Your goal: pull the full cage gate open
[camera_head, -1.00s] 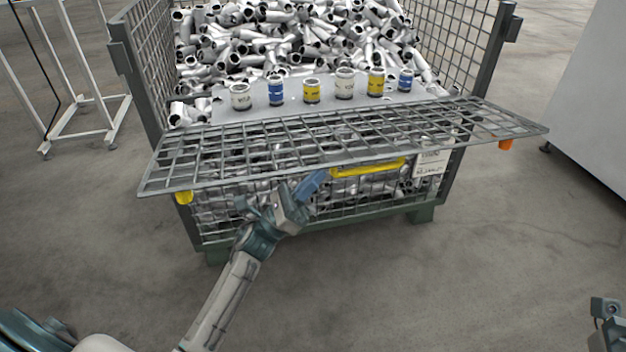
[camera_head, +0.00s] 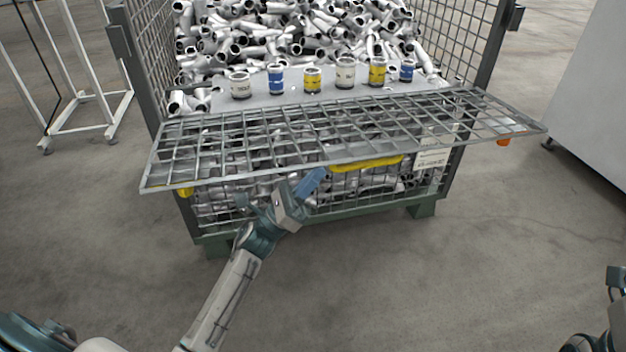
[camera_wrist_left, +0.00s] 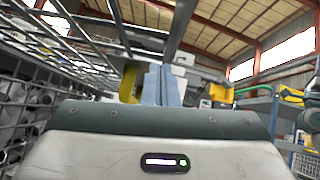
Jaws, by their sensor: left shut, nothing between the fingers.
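The full cage (camera_head: 196,238) is a wire-mesh box heaped with metal pipe fittings. Its front gate (camera_head: 340,125) is a mesh panel that sticks out toward me, nearly level, with its near edge free. A yellow handle (camera_head: 366,163) shows under the near edge, right of the middle. My left gripper (camera_head: 320,174) is below the gate, with its blue fingers shut and empty just left of the handle. In the left wrist view, the fingers (camera_wrist_left: 161,75) are together beside a yellow part (camera_wrist_left: 129,84), with mesh at the left. I cannot tell whether they touch the gate.
Several small white, blue and yellow cans (camera_head: 312,80) stand on a grey plate in the cage behind the gate. A white frame (camera_head: 90,125) stands at the left and a pale cabinet (camera_head: 596,100) at the right. The floor in front is clear.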

